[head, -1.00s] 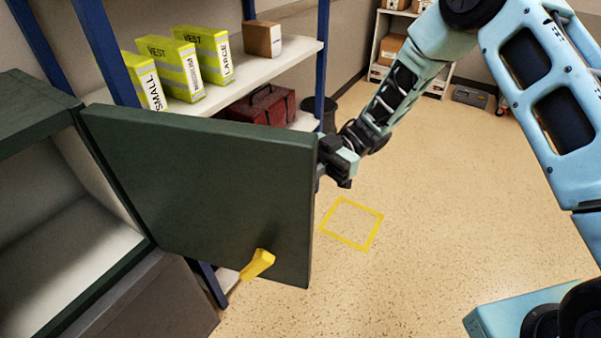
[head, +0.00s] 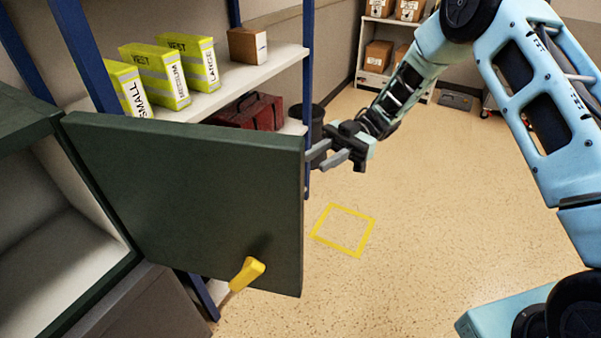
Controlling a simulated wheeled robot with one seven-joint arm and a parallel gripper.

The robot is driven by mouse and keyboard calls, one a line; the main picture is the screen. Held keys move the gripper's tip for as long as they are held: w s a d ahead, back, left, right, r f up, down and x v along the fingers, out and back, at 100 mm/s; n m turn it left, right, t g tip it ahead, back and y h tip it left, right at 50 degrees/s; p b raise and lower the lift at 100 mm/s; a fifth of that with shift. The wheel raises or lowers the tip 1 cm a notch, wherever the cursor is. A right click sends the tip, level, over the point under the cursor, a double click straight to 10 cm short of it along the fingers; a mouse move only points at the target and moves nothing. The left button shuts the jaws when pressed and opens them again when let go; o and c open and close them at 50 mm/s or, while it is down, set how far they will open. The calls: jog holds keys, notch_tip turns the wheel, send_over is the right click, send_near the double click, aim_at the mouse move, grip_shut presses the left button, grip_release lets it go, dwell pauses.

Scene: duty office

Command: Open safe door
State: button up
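The dark green safe door (head: 185,195) stands swung wide open at the left of the head view. A yellow handle (head: 247,273) sits low on its face, near the free edge. The open safe (head: 50,235) shows its pale, empty-looking inside at the far left. My gripper (head: 318,158) is at the upper free edge of the door, to its right, with its fingers apart and nothing visible between them. The fingertips are close to the edge; I cannot tell whether they touch it. The handle is clear of my gripper.
A blue-post shelf behind the door holds yellow vest boxes (head: 160,75), a brown carton (head: 247,45) and a red toolbox (head: 250,112). A dark bin (head: 316,125) stands beside it. A yellow square (head: 343,230) marks the open floor. Cartons fill a white shelf (head: 376,70) at the back.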

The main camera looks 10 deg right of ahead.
jog(key=v, duration=0.8)
jog(key=shift+b, duration=0.45)
